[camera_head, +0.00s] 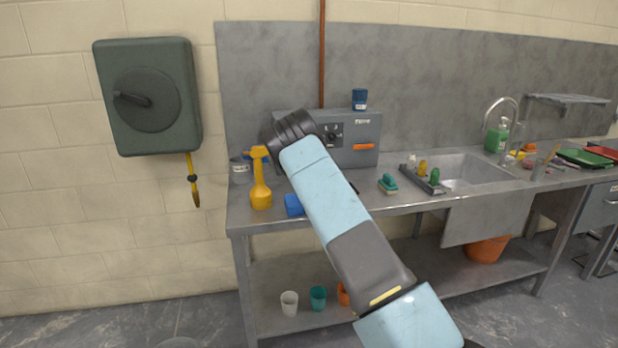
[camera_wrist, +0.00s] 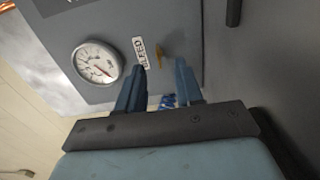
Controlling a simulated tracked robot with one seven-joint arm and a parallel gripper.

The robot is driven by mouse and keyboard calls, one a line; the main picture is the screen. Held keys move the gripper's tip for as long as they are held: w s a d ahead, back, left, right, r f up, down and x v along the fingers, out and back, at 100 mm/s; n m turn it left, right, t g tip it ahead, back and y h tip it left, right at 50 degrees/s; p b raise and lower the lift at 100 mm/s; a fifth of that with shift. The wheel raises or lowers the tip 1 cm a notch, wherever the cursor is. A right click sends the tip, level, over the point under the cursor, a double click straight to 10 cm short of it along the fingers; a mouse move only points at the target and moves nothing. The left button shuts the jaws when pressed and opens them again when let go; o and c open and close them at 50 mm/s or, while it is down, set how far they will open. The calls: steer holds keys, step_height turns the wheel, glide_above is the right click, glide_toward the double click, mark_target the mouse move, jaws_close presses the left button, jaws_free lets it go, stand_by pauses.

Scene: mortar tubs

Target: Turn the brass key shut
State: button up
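I cannot tell whether either finger touches the key. In the head view the grey box (camera_head: 362,155) stands on the steel bench; my arm hides its left part, the key and my fingers.
A round white gauge (camera_wrist: 97,62) sits near the key. On the bench are a yellow spray bottle (camera_head: 261,185), a blue sponge (camera_head: 294,205), a green brush (camera_head: 388,183) and a tray of small bottles (camera_head: 411,173). A blue tin (camera_head: 359,99) stands on the box.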

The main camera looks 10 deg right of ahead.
steer(key=s, duration=0.7)
steer(key=shift+s, duration=0.2)
steer(key=s+d+r+m+g+h, duration=0.1)
steer(key=s+d+r+m+g, duration=0.1)
steer(key=s+r+m, duration=0.3)
steer(key=s+d+r+m+g+h, duration=0.1)
steer(key=s+d+r+m, duration=0.2)
steer(key=r, duration=0.5)
steer(key=s+a+r+m+g, duration=0.15)
steer(key=s+r, duration=0.25)
steer(key=s, duration=0.4)
steer(key=s+r+m+g, duration=0.2)
steer(key=s+r+m, duration=0.1)
steer(key=s+r, duration=0.3)
steer(key=s+a+m+g+y, duration=0.1)
steer(key=s+a+m+g, duration=0.1)
steer(key=s, duration=1.9)
steer(key=s+a+r+m+g+y, duration=0.1)
steer(key=s+a+m+g, duration=0.2)
steer(key=s, duration=1.8)
steer(key=shift+s+a+r+g, duration=0.15)
steer(key=shift+s+r+g, duration=0.1)
steer(key=shift+g, duration=0.2)
